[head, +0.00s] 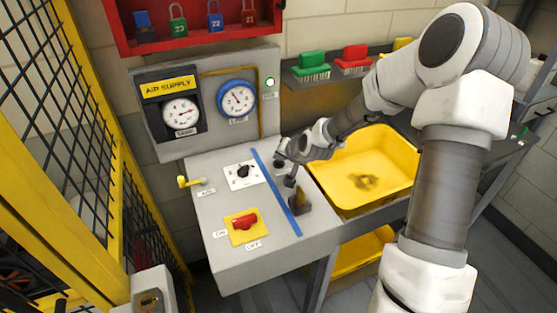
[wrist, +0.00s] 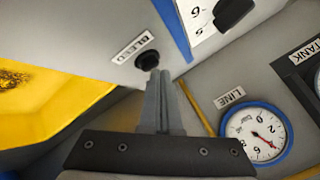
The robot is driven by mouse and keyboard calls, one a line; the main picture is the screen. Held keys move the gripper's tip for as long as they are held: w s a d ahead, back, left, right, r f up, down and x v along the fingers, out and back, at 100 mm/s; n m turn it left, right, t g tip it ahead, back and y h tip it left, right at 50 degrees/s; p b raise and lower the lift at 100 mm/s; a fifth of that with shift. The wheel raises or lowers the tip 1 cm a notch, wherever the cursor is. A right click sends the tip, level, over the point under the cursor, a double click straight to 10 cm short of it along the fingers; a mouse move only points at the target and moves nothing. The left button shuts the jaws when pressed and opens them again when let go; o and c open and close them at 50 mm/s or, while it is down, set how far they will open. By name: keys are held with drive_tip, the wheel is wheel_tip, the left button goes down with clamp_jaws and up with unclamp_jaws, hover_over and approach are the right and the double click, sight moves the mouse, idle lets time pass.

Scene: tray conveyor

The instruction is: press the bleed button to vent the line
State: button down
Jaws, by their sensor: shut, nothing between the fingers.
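The black round bleed button (wrist: 147,60) shows in the wrist view beside its white BLEED label (wrist: 134,48), on the grey panel. My gripper (wrist: 159,74) is shut and empty. Its fingertips overlap the button's lower edge in the wrist view; I cannot tell whether they touch it. In the head view my gripper (head: 284,156) is over the right part of the grey console top, by the yellow bin. The blue-rimmed LINE gauge (wrist: 257,134) shows in the wrist view with its needle off zero; it also stands on the upright panel in the head view (head: 237,98).
A red rotary switch (head: 243,221), a black selector knob (head: 243,171) and a yellow valve handle (head: 190,182) sit on the console. A dark block (head: 300,202) stands near its right edge. A yellow bin (head: 365,165) is at right. Yellow-framed mesh (head: 115,170) borders the left.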

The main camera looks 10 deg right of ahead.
sight(280, 169)
drive_tip(key=shift+r, duration=0.55)
drive_tip(key=shift+p, duration=0.3)
wheel_tip(280, 169, up, 6)
drive_tip(key=p, duration=0.4)
drive_tip(key=shift+s, duration=0.1)
idle(0.4)
drive_tip(key=s+r+n+g+h, duration=0.1)
drive_tip(key=s+r+n, duration=0.1)
drive_tip(key=s+r, duration=0.4)
drive_tip(key=s+r+n+g, duration=0.1)
drive_tip(key=s+r, duration=0.6)
drive_tip(key=s, duration=0.9)
drive_tip(key=s+r+n+g+h, duration=0.1)
drive_tip(key=s+r+n, duration=0.1)
drive_tip(key=s+r, duration=0.4)
drive_tip(key=s, duration=0.5)
drive_tip(key=shift+r+n+h, duration=0.2)
drive_tip(key=shift+n+h, duration=0.1)
